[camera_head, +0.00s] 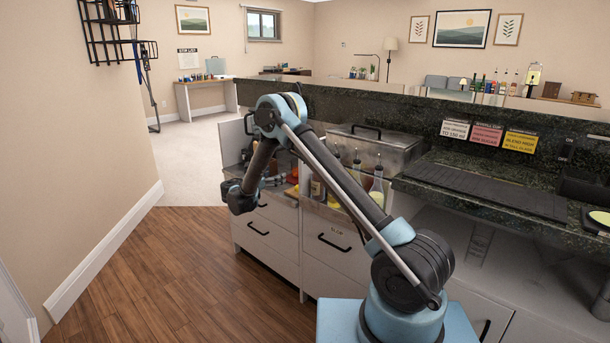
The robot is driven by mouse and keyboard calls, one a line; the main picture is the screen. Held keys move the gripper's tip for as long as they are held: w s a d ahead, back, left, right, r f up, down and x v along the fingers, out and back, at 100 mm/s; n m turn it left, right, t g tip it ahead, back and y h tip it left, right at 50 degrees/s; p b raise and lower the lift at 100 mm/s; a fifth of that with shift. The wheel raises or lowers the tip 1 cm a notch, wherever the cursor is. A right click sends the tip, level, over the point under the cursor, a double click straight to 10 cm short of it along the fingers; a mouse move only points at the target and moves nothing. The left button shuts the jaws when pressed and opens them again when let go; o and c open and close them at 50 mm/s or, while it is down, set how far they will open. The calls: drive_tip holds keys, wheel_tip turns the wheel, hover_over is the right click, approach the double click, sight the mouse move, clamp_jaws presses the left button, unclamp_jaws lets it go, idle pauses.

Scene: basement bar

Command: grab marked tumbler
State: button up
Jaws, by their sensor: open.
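I cannot make out a marked tumbler in this view; small items on the counter behind my arm are partly hidden. My gripper (238,196) is the dark end of my arm, hanging at the left front of the bar station, above the wood floor and beside the white drawers (268,232). Its fingers are small and dark here, and nothing shows held in it. It is open.
Several bottles with pourers (377,184) stand in the station behind my arm. A lidded steel bin (372,146) sits behind them. A black mat (490,187) lies on the dark counter at right. Wood floor (185,275) is clear at left, beside a wall.

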sight(294, 168)
drive_tip(key=shift+s+f, duration=0.1)
drive_tip(key=shift+f, duration=0.1)
drive_tip(key=shift+w+d, duration=0.15)
drive_tip(key=shift+w, duration=0.05)
drive_tip(key=x, duration=1.1)
drive_tip(key=shift+w+r, duration=0.1)
drive_tip(key=shift+r, duration=0.1)
drive_tip(key=shift+a+x, duration=0.25)
drive_tip(key=shift+x, duration=2.5)
drive_tip(key=shift+w+r, duration=0.2)
drive_tip(key=c, duration=1.4)
drive_tip(key=shift+r, duration=0.15)
